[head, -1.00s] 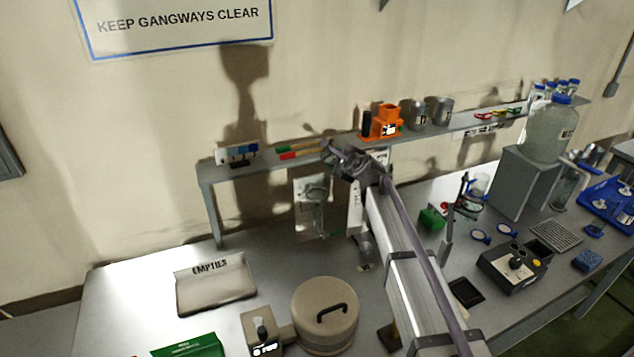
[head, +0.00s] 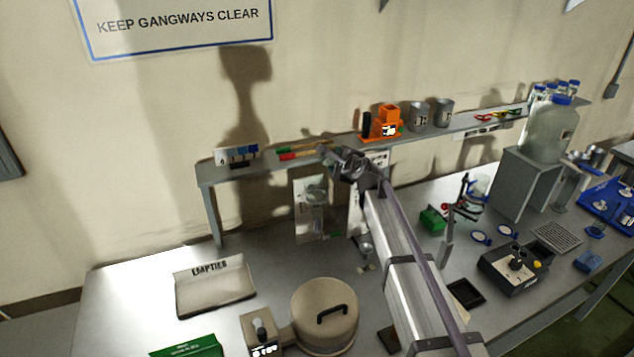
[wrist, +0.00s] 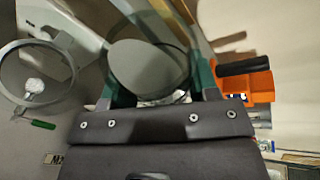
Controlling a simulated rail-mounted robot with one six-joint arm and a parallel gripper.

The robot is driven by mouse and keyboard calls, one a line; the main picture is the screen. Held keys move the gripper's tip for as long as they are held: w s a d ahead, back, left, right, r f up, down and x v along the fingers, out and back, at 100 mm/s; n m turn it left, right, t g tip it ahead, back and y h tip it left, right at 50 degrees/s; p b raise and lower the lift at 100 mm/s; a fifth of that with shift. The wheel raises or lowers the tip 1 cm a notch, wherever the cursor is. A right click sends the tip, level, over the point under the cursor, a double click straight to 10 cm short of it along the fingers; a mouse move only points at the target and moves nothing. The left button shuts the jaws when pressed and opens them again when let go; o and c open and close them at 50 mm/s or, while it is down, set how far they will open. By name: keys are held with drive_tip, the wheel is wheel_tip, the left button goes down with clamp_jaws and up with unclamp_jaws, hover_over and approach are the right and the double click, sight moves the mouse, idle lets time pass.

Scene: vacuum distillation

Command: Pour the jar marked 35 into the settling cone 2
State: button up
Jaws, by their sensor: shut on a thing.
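My gripper (wrist: 155,85) is shut on a round jar (wrist: 148,62), seen from above in the wrist view between the green-tipped fingers. Its mark cannot be read. In the head view my gripper (head: 345,163) is in front of the shelf, and the jar cannot be made out. A clear settling cone (head: 314,196) stands before a white panel just left of and below my gripper. In the wrist view a cone's round rim (wrist: 68,72) and green tap (wrist: 42,124) are left of the jar, apart from it. The cone's number is not readable.
A shelf (head: 465,131) runs behind, bearing an orange device (head: 383,122) and metal cups (head: 419,113). Below are a tray marked EMPTIES (head: 213,287), a lidded round vessel (head: 325,313) and a black control box (head: 513,265). The bench between tray and cone is clear.

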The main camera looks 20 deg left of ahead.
drive_tip(key=shift+r+n+t, duration=0.6)
drive_tip(key=shift+n, duration=0.4)
idle(1.9)
drive_tip(key=shift+s+a+f+n+t+b, duration=0.4)
drive_tip(key=shift+s+n+b, duration=0.2)
drive_tip(key=shift+b, duration=0.2)
idle(1.2)
drive_tip(key=shift+s+a+r+n+t, duration=0.2)
drive_tip(key=shift+r+n+t, duration=0.3)
drive_tip(key=shift+n, duration=0.4)
idle(1.4)
